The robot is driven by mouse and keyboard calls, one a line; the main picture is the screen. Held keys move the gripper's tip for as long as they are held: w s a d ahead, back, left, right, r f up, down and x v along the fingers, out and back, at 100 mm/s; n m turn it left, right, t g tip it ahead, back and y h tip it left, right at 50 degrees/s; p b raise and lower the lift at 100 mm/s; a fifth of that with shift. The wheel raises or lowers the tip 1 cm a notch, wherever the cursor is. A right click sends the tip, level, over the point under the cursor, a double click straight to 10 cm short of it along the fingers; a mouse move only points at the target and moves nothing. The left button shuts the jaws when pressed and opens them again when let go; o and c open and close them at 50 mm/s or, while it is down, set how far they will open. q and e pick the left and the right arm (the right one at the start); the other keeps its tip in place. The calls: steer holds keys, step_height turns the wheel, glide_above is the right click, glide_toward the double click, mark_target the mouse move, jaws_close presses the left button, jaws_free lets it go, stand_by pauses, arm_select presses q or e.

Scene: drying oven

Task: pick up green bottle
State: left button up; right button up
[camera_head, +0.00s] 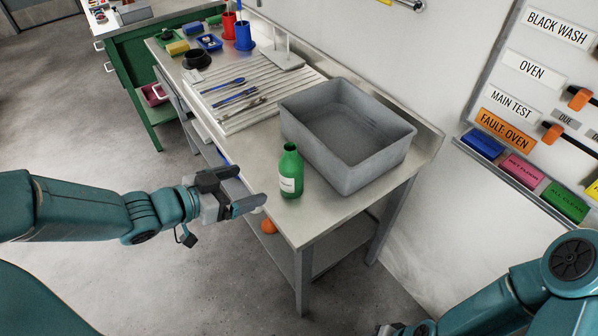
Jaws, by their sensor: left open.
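A green bottle (291,172) with a white label stands upright near the front edge of the metal bench (325,208). My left gripper (250,188) is open and empty, to the left of the bottle. Its fingers point towards the bottle, and a gap shows between them and it in the picture. My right arm comes in at the lower right. Only a small part of my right gripper (392,329) shows at the bottom edge, and its jaws cannot be made out.
A grey bin (345,170) stands right behind the bottle. A white ribbed rack (255,85) with tools lies further back, with red and blue cups (243,36) beyond. An orange object (268,226) shows below the bench edge. A labelled board (540,90) hangs at right.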

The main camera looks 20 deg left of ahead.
mark_target(281, 175)
arm_select(q)
steer(key=b+x, duration=0.2)
steer(key=x, duration=0.7)
steer(key=shift+w+d+f, duration=0.1)
steer(key=shift+w+f, duration=0.2)
steer(key=shift+f, duration=0.05)
steer(key=shift+w+d+f, duration=0.1)
steer(key=shift+w+f, duration=0.25)
steer(key=shift+w, duration=0.05)
steer(key=x, duration=0.4)
steer(key=shift+w+f, duration=0.25)
steer(key=shift+f, duration=0.15)
steer(key=shift+s+d+r, duration=0.1)
steer(key=c, duration=1.2)
